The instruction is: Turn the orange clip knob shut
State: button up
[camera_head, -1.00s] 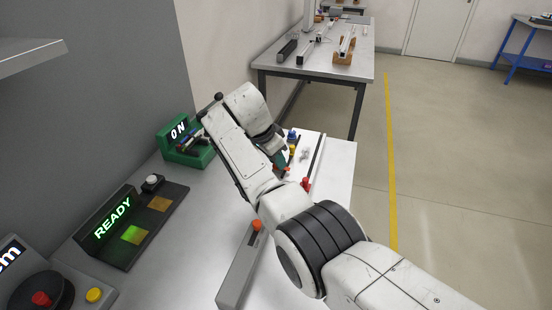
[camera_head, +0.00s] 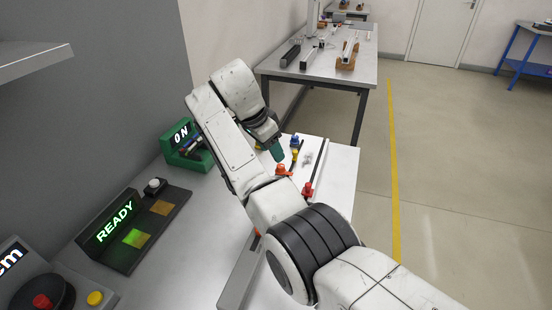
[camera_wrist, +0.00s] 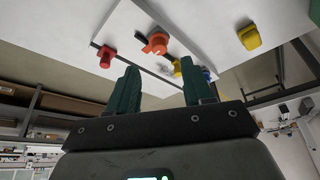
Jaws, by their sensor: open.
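The orange clip knob (camera_head: 283,170) is on the white panel on the bench, just below my gripper in the head view. In the wrist view the orange knob (camera_wrist: 156,43) lies beyond and between my green fingers. My gripper (camera_wrist: 160,82) has its fingers spread with nothing between them. In the head view its green fingertips (camera_head: 277,153) are above the panel, apart from the knob as far as I can tell. One finger is partly hidden behind the other there.
A red knob (camera_head: 307,189), a blue knob (camera_head: 295,140) and a yellow knob (camera_head: 295,155) are close by. A dark rail runs along the panel. A green ON box (camera_head: 186,150) and the READY box (camera_head: 115,220) stand left. The floor right of the bench is clear.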

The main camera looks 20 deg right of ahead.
jog(key=v, duration=0.3)
jog(key=shift+a+r, duration=0.15)
jog(key=shift+r, duration=0.2)
